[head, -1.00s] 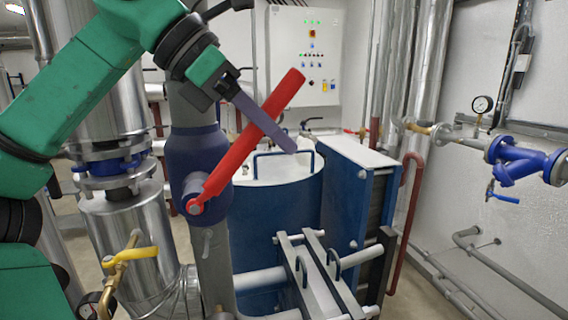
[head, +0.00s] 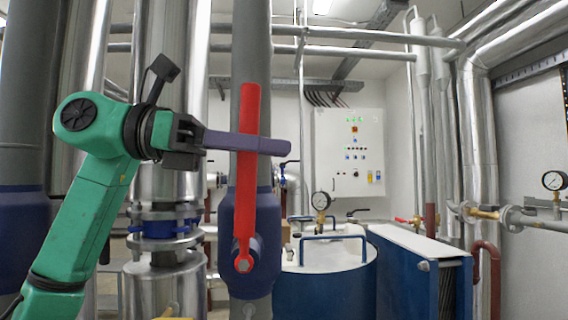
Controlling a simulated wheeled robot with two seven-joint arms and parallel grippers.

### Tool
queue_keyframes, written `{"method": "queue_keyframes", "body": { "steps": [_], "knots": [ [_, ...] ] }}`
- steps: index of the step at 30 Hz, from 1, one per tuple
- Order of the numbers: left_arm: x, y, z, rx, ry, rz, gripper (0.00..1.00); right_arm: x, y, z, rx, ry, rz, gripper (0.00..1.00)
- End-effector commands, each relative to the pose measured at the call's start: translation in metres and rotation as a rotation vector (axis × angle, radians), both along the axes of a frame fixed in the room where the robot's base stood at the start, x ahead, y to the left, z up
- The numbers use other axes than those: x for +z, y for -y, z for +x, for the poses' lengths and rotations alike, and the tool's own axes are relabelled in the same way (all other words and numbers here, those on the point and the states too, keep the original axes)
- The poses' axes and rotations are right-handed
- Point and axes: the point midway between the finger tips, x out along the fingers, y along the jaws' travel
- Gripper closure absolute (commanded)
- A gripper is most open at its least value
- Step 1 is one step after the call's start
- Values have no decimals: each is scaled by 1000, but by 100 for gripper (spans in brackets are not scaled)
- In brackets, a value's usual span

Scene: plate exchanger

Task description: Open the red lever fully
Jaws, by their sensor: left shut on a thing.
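The red lever (head: 247,200) stands upright, parallel to the grey vertical pipe behind it. Its lower end is bolted to the dark blue valve body (head: 232,248) on that pipe. My left gripper (head: 268,145) comes in from the left at the upper half of the lever. Its long purple finger lies level across the lever, with the lever in front of it. The gripper is shut on the lever; only one finger shows clearly. My right gripper is not in view.
A blue tank (head: 326,285) with handles on its white lid and a blue plate exchanger (head: 405,268) stand to the right. A white control cabinet (head: 350,150) hangs on the back wall. Silvery pipes stand close behind my left arm.

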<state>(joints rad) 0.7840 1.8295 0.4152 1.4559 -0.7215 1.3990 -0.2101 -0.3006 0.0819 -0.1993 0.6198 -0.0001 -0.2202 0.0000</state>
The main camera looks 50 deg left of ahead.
Motion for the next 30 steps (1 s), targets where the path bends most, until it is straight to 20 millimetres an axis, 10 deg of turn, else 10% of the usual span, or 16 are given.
{"method": "queue_keyframes", "body": {
  "steps": [13,16,30],
  "knots": [
    [-3,0,-2,-3,2,-1,100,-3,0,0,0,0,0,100],
    [-3,0,-1,-3,2,-1,49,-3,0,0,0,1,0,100],
    [-1,-1,-2,-1,7,-5,49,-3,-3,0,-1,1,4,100]
  ]
}}
